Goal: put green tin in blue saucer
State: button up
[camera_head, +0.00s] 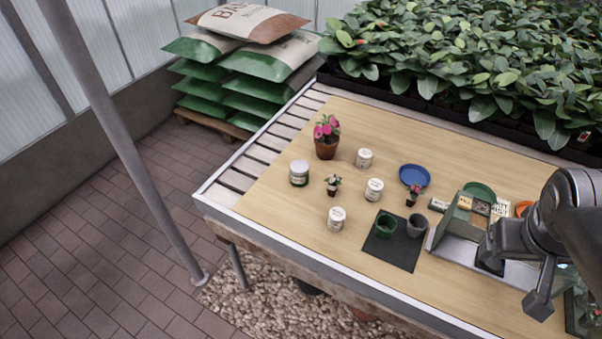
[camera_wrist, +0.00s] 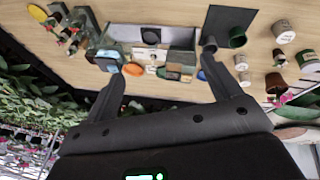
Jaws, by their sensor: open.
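The green tin (camera_head: 299,174), with a white lid and a green and white label, stands upright on the left part of the table, left of the small flower pots. The blue saucer (camera_head: 414,175) lies flat near the table's middle and looks empty. My gripper (camera_head: 513,283) is over the right part of the table, well right of both. In the wrist view my gripper (camera_wrist: 163,68) has its fingers spread with nothing between them.
Several white tins (camera_head: 374,189) stand around the saucer. A pink-flowered pot (camera_head: 327,149) is behind the green tin. A dark mat (camera_head: 400,254) holds a green pot (camera_head: 385,226) and a grey pot (camera_head: 416,226). A grey-green organizer (camera_head: 455,225) stands left of my gripper. The table's front left is clear.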

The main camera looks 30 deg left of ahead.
jog(key=w+a+f+n+h, duration=0.2)
jog(key=w+n, duration=0.2)
jog(key=w, duration=0.3)
jog(key=w+a+f+n+h, duration=0.2)
jog(key=w+n+h, duration=0.15)
jog(key=w, duration=0.25)
jog(key=w+a+f+n+t+h, duration=0.1)
jog(key=w+a+f+n+t, duration=0.35)
jog(key=w+a+n, duration=0.7)
jog(key=n+t+y, duration=0.9)
jog(key=n+y, duration=0.3)
jog(key=n, duration=0.4)
send_over(297, 177)
jog(key=a+v, duration=0.1)
jog(key=v, duration=0.2)
notch_tip(297, 177, down, 15)
jog(key=shift+h, duration=0.25)
jog(key=f, duration=0.7)
jog(key=shift+w+d+f, duration=0.15)
jog(key=shift+d+f, duration=0.05)
jog(key=shift+d, duration=0.2)
jog(key=w, duration=0.2)
jog(key=w+a, duration=0.1)
jog(key=w, duration=0.4)
jog(key=shift+w+a, duration=0.2)
jog(key=shift+a, duration=0.05)
